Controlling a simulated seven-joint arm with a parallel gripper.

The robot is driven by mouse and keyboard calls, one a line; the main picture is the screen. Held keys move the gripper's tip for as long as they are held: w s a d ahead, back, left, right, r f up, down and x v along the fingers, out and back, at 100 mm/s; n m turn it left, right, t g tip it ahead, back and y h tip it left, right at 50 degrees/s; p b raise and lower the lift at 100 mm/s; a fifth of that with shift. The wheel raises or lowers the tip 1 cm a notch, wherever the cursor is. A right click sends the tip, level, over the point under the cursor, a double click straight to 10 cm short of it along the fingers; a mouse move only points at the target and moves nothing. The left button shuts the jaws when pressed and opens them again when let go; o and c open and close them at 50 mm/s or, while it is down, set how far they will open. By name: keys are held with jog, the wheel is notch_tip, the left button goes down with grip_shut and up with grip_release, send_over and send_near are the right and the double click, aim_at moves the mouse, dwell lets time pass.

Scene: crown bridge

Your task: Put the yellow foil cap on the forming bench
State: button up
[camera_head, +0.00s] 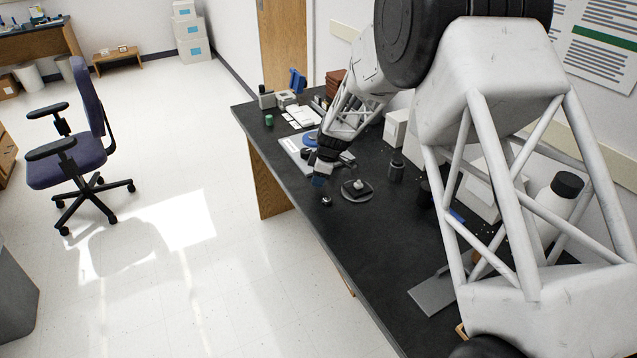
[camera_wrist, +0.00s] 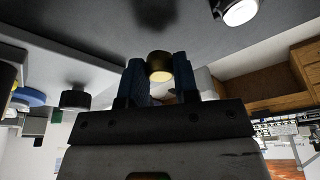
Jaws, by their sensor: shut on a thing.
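My gripper (camera_head: 320,180) is over the dark worktop, low near its front edge. In the wrist view its blue fingers (camera_wrist: 160,75) are shut on the yellow foil cap (camera_wrist: 159,66), which looks dull gold with a dark rim. A shadow falls on the worktop, apart from the cap. In the head view the cap cannot be made out. A pale plate (camera_head: 291,148) with a blue disc (camera_head: 310,140) lies just behind the gripper, and also shows at the left of the wrist view (camera_wrist: 45,62). I cannot tell which thing is the forming bench.
A small shiny piece (camera_head: 326,201) stands close in front of the gripper; a round dish (camera_head: 357,197) with a pale lump is to its right. A dark jar (camera_head: 396,172) and white boxes stand farther right. The dark worktop (camera_head: 350,240) is clear toward the near front.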

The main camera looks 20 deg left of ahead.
jog(key=shift+f, duration=1)
jog(key=shift+f, duration=0.15)
jog(key=o, duration=1)
jog(key=v, duration=1.2)
jog(key=shift+r, duration=0.3)
